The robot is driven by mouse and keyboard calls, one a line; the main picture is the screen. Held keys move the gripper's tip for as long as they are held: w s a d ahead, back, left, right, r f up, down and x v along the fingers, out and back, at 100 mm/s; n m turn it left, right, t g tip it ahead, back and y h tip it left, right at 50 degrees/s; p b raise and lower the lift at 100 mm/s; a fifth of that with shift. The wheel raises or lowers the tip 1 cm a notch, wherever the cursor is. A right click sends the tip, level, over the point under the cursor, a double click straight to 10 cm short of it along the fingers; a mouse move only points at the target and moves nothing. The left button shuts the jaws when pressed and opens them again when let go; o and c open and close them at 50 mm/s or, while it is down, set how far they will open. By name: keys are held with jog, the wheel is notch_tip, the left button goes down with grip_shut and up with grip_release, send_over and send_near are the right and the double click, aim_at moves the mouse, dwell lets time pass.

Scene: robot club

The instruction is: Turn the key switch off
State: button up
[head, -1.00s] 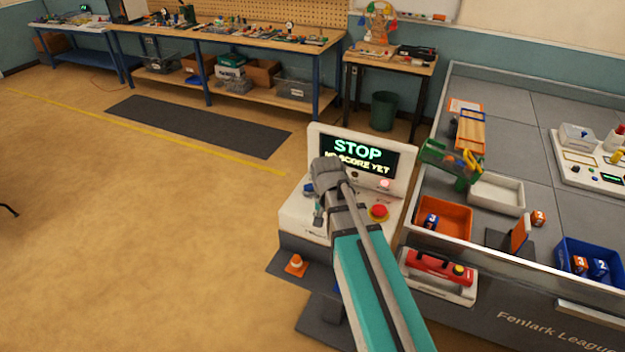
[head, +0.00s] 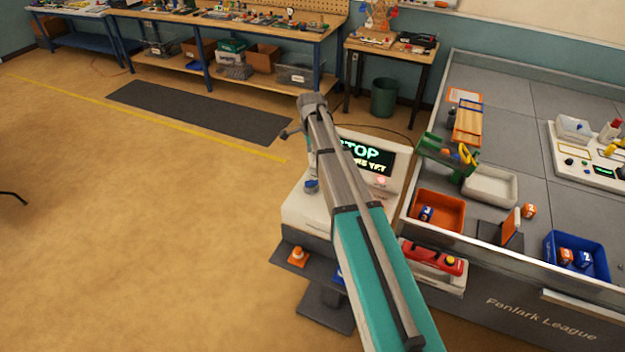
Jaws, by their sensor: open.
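The control console (head: 301,218) stands left of the grey table. Its screen (head: 378,160) shows green "STOP" lettering, partly covered by my arm. A small blue part (head: 312,186) shows at the console's left side; I cannot tell whether it is the key switch. No key can be made out. My arm crosses in front of the console and hides much of its panel. My gripper (head: 290,134) is open at the arm's far end, small and partly hidden, above the console's left side in the picture. It appears apart from the console and empty.
An orange cone (head: 298,256) stands on the dark shelf below the console. The grey table (head: 520,105) on the right holds an orange tray (head: 462,229), a white tray (head: 513,191) and a blue bin (head: 551,264).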

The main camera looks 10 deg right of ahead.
aim_at(312, 180)
jog(key=shift+f, duration=0.2)
notch_tip(312, 180, down, 13)
jog(key=b, duration=1.3)
jog(key=shift+f+b, duration=0.2)
jog(key=shift+b, duration=0.2)
grip_shut()
dwell(0.4)
